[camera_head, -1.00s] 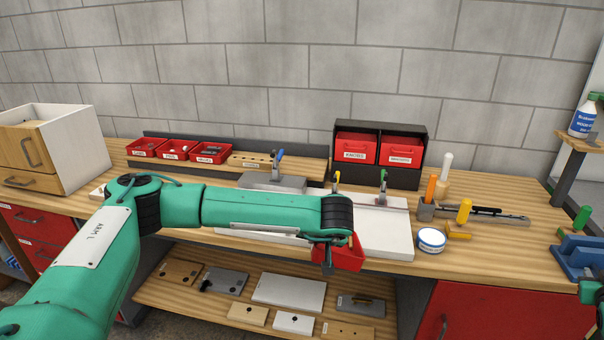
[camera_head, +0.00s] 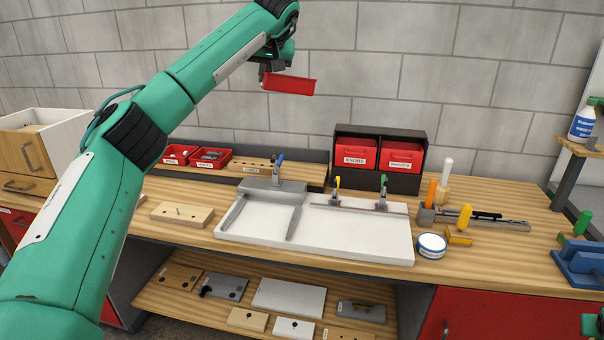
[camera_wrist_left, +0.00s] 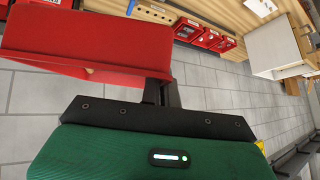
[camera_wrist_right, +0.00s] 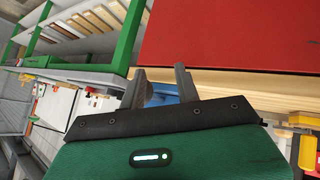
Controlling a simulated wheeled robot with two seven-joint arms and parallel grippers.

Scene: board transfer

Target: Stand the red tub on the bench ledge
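The red tub (camera_head: 289,84) is held in the air by my left gripper (camera_head: 265,74), high above the back of the bench and in front of the grey wall. In the left wrist view the left fingers (camera_wrist_left: 163,92) are shut on one wall of the red tub (camera_wrist_left: 90,45); its inside is mostly hidden. The bench ledge (camera_head: 309,183) runs along the back of the bench, below the tub and apart from it. My right gripper (camera_wrist_right: 160,88) is open and empty in the right wrist view.
Small red bins (camera_head: 212,158) and a drilled wooden block (camera_head: 255,166) stand on the ledge. A black rack (camera_head: 377,158) with two red drawers is right of it. A white board (camera_head: 352,238) and a white tin (camera_head: 431,245) lie in front.

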